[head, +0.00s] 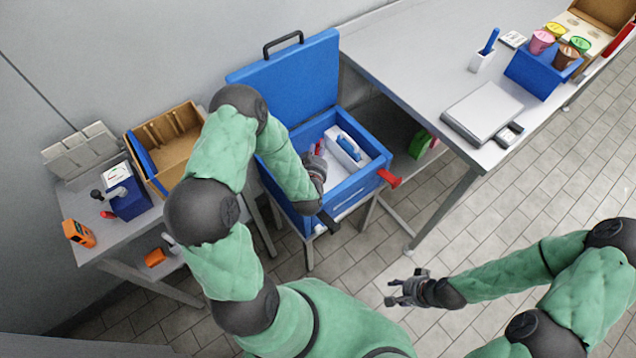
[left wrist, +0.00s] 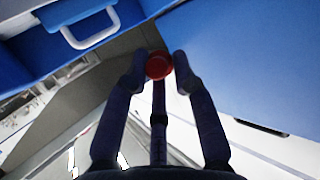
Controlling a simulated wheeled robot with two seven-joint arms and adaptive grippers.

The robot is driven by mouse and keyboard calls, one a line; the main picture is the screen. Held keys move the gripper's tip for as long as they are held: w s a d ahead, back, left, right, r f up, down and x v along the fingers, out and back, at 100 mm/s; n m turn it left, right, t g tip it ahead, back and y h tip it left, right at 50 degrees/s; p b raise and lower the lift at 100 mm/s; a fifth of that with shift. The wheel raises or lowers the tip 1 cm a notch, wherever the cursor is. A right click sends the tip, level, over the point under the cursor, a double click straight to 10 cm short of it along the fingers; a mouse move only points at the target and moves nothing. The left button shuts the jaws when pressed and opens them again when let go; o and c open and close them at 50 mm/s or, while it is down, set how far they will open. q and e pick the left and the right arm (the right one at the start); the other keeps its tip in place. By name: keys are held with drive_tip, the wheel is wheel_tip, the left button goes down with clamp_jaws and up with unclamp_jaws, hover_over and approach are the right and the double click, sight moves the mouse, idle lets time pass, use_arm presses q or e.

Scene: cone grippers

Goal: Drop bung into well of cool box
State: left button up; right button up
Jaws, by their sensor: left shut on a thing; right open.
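The cool box (head: 345,195) is blue, with its lid (head: 290,78) raised at the back and a pale interior. My left gripper (left wrist: 159,68) is shut on the bung (left wrist: 159,65), a small round red piece between its fingertips. In the head view my left wrist is over the box, and the fingers are mostly hidden by it; a bit of red (head: 317,149) shows beside it, probably the bung. The well's opening cannot be made out. My right gripper (head: 405,290) is open and empty over the floor, right of the box.
A left bench (head: 140,225) holds a wooden crate (head: 168,145). A long table (head: 420,60) stands right, with a grey scale (head: 482,110).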

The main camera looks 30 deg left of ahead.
use_arm(q)
wheel_tip(320, 180, down, 4)
drive_tip(key=shift+r+b, duration=0.1)
drive_tip(key=shift+b, duration=1.05)
drive_tip(key=o, duration=1)
drive_tip(key=shift+c, duration=0.2)
drive_tip(key=shift+r, duration=0.1)
wheel_tip(320, 180, up, 10)
drive_tip(key=shift+f, duration=0.15)
